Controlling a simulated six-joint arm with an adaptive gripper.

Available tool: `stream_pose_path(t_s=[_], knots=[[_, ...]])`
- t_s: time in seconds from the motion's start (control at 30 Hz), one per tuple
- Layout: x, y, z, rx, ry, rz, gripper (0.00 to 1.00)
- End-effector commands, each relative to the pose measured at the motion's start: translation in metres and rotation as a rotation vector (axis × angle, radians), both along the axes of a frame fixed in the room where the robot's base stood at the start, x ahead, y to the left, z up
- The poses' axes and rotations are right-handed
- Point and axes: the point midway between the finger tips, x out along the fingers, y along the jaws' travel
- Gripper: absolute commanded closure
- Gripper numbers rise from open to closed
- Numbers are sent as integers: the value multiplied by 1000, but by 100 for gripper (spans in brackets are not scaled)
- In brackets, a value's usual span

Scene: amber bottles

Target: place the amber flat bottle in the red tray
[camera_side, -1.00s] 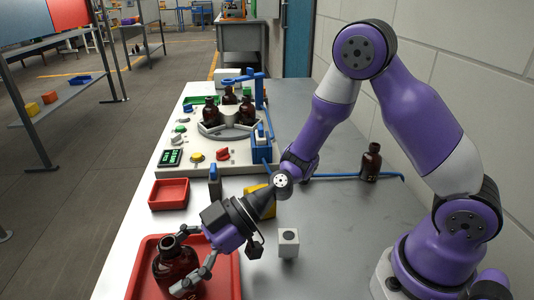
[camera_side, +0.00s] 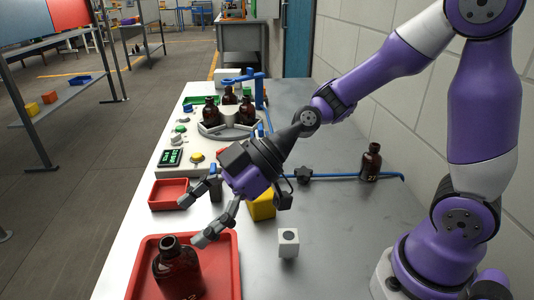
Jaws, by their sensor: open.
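The amber flat bottle (camera_side: 178,272) stands upright in the large red tray (camera_side: 229,262) at the bottom left. Its open neck faces up, and its base is cut off by the picture's lower edge. My gripper (camera_side: 190,220) is open and empty, above and to the right of the bottle, over the tray's far side. Its fingers are spread and appear apart from the bottle.
A small red tray (camera_side: 168,194) lies behind my gripper. A white cube (camera_side: 288,243) and a yellow block (camera_side: 262,207) stand to the right. Another amber bottle (camera_side: 371,162) stands near the wall. Several bottles sit on a round station (camera_side: 231,130) at the back.

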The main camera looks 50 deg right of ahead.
Motion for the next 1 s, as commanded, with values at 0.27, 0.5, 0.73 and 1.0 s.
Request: stream_pose_path(t_s=[0.27, 0.5, 0.73, 1.0], knots=[[-33, -117, 16, -366, 265, -578, 17], [-78, -183, 32, -339, 446, -1062, 17], [-85, -190, 33, -323, 478, -1129, 17], [-84, -189, 33, -324, 475, -1125, 17]])
